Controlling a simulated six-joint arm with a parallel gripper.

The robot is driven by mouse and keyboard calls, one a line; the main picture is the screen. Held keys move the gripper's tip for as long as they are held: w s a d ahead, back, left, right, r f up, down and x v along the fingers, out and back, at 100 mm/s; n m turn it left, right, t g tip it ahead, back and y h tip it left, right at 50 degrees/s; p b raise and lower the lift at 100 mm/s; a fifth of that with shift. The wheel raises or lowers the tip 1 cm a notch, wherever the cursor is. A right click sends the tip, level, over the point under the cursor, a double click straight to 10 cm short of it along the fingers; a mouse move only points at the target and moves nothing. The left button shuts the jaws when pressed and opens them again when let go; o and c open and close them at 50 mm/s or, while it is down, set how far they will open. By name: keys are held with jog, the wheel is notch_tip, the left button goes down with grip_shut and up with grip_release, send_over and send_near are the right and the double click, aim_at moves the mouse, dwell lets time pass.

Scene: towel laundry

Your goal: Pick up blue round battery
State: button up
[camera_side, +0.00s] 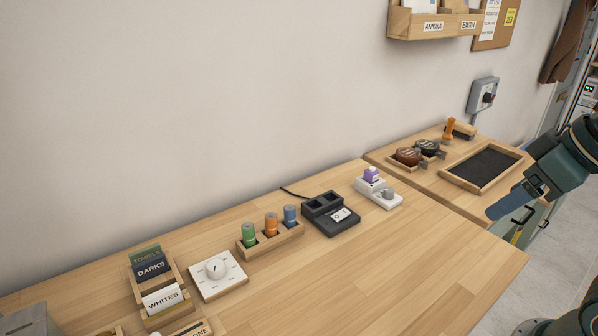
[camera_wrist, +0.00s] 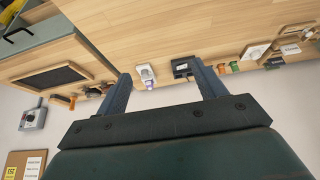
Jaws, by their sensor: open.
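A blue round battery (camera_side: 290,215) stands upright in a wooden holder (camera_side: 273,243), in the right-hand slot. An orange battery (camera_side: 271,223) is in the middle slot and a green battery (camera_side: 249,234) in the left one. My gripper (camera_side: 508,207) is at the far right of the side view, beyond the table's right edge and well apart from the batteries. In the wrist view my gripper (camera_wrist: 162,82) is open with nothing between its fingers. That view is upside down, and the batteries appear tiny right of the fingers.
A black charger (camera_side: 331,215) stands right of the holder, then a white device with a purple bottle (camera_side: 372,175). A white dial panel (camera_side: 217,272) and a label box (camera_side: 158,285) stand left. A dark tray (camera_side: 486,167) is on the far table. The front tabletop is clear.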

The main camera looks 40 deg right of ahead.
jog(key=c, duration=0.4)
jog(key=w+a+r+n+g, duration=0.1)
jog(key=w+a+r+n, duration=0.2)
jog(key=w, duration=0.6)
jog(key=w+a+r+n+g, duration=0.2)
jog(key=w+a+r+n, duration=0.1)
jog(key=w, duration=0.6)
jog(key=w+a+f+n+g, duration=0.1)
jog(key=w+a+f+n, duration=0.1)
jog(key=w, duration=0.3)
jog(key=w+a+f+n, duration=0.2)
jog(key=w+a+f, duration=0.2)
jog(key=w+a, duration=0.1)
jog(key=w+a+f+n+g, duration=0.1)
jog(key=w+a+f+n, duration=0.1)
jog(key=w, duration=0.4)
jog(key=shift+a+f+n+g, duration=0.3)
jog(key=shift+a+f, duration=0.45)
jog(key=shift+a, duration=0.15)
